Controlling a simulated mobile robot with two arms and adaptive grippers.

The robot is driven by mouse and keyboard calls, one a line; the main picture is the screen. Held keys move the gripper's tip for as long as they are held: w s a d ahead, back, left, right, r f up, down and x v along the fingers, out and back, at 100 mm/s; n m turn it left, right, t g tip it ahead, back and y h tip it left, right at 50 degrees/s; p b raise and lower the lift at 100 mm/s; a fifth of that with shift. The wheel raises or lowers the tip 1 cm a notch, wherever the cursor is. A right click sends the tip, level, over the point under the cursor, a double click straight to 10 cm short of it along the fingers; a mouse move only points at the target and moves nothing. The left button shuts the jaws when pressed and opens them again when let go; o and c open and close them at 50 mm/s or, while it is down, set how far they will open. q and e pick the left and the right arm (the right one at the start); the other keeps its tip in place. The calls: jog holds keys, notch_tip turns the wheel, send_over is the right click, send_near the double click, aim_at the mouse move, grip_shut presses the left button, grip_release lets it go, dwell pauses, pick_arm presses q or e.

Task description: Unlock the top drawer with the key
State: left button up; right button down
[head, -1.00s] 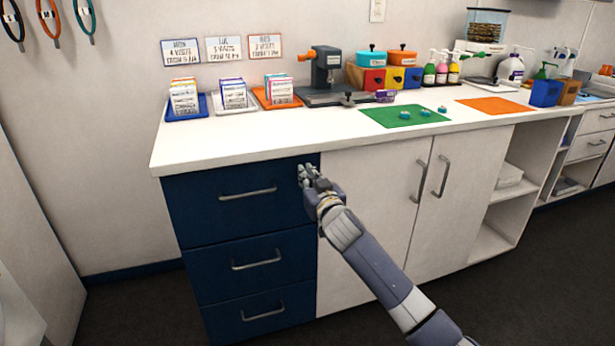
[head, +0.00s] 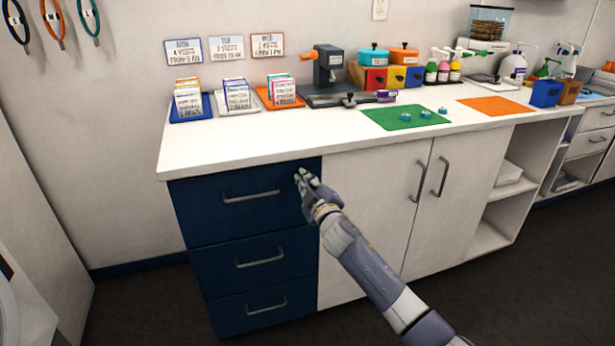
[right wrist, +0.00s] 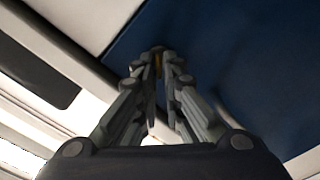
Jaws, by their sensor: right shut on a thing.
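The dark blue top drawer (head: 215,206) is closed, with a grey bar handle (head: 250,196) across its front. My right gripper (head: 302,178) is at the drawer's upper right corner, close against its face. Most of the key and the lock are hidden by the fingers. I cannot tell how far the key is in the lock. My left gripper is not in view.
Two more blue drawers (head: 246,263) sit below, both closed. White cupboard doors (head: 375,215) stand right of the drawers, under my right arm. The white countertop (head: 300,143) holds card trays, a green mat (head: 400,120) and bottles; its front edge overhangs just above my gripper.

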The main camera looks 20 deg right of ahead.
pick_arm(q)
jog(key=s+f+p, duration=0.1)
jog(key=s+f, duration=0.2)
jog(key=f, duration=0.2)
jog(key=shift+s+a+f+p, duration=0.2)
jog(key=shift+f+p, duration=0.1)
pick_arm(e)
jog(key=shift+a+f+n, duration=0.1)
jog(key=shift+f+n, duration=0.1)
jog(key=shift+n, duration=1.9)
jog(key=shift+a+f+n, duration=0.1)
jog(key=shift+f+n, duration=0.1)
jog(key=shift+n, duration=1.9)
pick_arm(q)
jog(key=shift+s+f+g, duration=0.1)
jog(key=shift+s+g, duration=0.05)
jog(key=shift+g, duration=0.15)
pick_arm(e)
jog(key=c, duration=1.7)
grip_release()
jog(key=s, duration=1.2)
jog(key=shift+d, duration=0.25)
